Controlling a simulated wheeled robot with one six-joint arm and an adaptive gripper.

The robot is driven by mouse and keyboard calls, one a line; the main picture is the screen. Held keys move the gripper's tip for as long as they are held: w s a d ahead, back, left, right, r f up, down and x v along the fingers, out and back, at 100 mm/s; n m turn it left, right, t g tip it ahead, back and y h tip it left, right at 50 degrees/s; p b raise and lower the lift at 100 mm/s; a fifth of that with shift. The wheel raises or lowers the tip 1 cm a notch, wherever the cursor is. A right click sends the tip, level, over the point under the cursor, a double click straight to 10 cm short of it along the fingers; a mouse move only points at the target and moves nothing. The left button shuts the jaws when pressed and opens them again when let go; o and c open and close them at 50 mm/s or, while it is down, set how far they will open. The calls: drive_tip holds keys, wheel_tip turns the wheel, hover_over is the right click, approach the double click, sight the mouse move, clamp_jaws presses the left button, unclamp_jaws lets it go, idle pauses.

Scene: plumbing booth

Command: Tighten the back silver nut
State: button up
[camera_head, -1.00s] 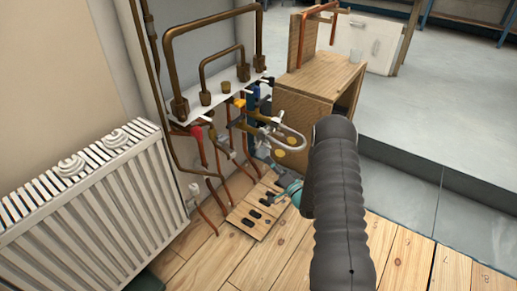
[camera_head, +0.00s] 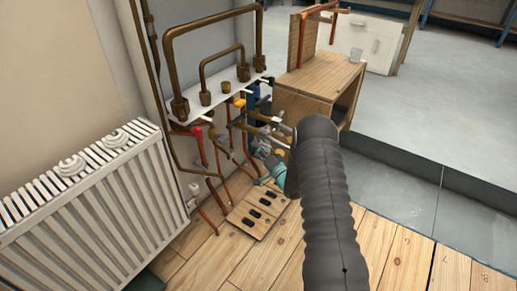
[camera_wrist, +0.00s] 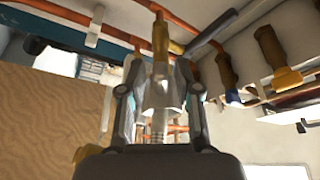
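In the wrist view a silver nut (camera_wrist: 161,92) sits below a brass fitting (camera_wrist: 160,38), with a silver hose (camera_wrist: 158,126) running from it toward the camera. My gripper (camera_wrist: 160,70) has one finger on each side of this nut. The fingers are apart, and a gap shows on the left side; contact on the right cannot be told. In the head view my gripper (camera_head: 264,152) is at the pipework under the white shelf, partly hidden by my dark arm. The nut cannot be made out there, and I cannot tell if it is the back one.
Brass pipes stand on the white shelf (camera_head: 222,101). Copper pipes and valves crowd the space below it. A wooden cabinet (camera_head: 318,88) is behind my arm, a white radiator (camera_head: 90,205) at left. A slotted wooden board (camera_head: 258,210) lies on the floor.

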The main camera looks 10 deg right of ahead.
sight(259, 135)
clamp_jaws()
drive_tip(key=shift+r, duration=0.1)
drive_tip(key=m, duration=0.1)
drive_tip(key=r+m, duration=0.1)
drive_tip(key=m+h+p, duration=0.1)
drive_tip(key=shift+s+a+r+g, duration=0.15)
drive_tip(key=shift+s+a+g, duration=0.05)
drive_tip(key=shift+s+g, duration=0.1)
drive_tip(key=r+m, duration=0.1)
drive_tip(key=m, duration=0.1)
drive_tip(key=m+g+h+p, duration=0.1)
drive_tip(key=shift+a+r+m, duration=0.15)
drive_tip(key=shift+r+m, duration=0.25)
drive_tip(key=r+m+p, duration=0.1)
drive_tip(key=r+m+g+p, duration=0.1)
drive_tip(key=m, duration=0.1)
drive_tip(key=shift+g, duration=0.3)
drive_tip(key=shift+w+d+r+m+g+p, duration=0.2)
drive_tip(key=shift+r+m+g+p, duration=0.15)
drive_tip(key=shift+m+p, duration=0.4)
drive_tip(key=shift+w+d+r+m+g+p, duration=0.1)
drive_tip(key=shift+d+r+m+g+p, duration=0.15)
drive_tip(key=shift+m+g+p, duration=0.5)
drive_tip(key=shift+t, duration=0.3)
drive_tip(key=shift+o, duration=1.9)
unclamp_jaws()
